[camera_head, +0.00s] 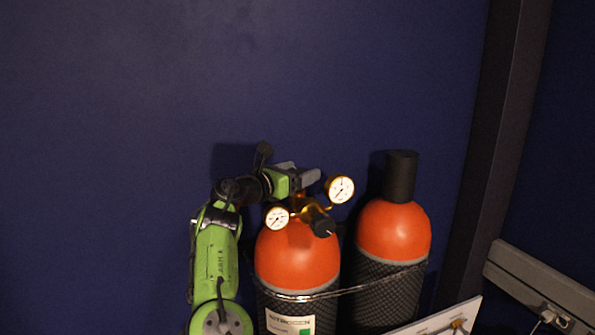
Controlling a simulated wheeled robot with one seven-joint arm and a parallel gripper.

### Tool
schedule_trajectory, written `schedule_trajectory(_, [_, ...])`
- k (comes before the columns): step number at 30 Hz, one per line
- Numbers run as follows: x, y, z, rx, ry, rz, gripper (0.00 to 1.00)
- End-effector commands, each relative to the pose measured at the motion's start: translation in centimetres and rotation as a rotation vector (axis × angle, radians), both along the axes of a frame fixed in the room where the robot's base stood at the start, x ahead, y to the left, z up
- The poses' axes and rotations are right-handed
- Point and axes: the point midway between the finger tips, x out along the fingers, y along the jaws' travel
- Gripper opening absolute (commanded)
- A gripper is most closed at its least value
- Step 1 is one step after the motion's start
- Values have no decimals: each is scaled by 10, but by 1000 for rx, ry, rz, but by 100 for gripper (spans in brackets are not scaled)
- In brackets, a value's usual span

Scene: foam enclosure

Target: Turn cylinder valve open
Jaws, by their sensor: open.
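An orange gas cylinder (297,258) with a "NITROGEN" label stands upright at the lower middle, a black mesh sleeve around its body. On its top sits a brass regulator with a right gauge (340,189), a left gauge (277,218) and a black knob (322,226) facing the camera. My gripper (308,179), at the end of my green arm, is just above and behind the regulator, its grey fingers pointing right. It is open. The cylinder valve is largely hidden among the gripper and gauges, so I cannot tell whether the fingers touch it.
A second orange cylinder (393,232) with a black cap (400,177) stands to the right. A metal strap (375,286) runs across both cylinders. A dark blue wall (150,80) is close behind. A dark post (490,130) and grey rail (540,285) are at right.

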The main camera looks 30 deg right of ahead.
Motion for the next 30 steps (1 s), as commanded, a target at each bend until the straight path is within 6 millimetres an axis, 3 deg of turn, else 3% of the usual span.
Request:
schedule_trajectory(4, [0,0,-1,0,0,0,79])
schedule_trajectory(12, [0,1,0,-1,-1,0,37])
schedule_trajectory(15, [0,1,0,-2,-1,0,26])
schedule_trajectory(30, [-2,0,-1,-7,-8,229,26])
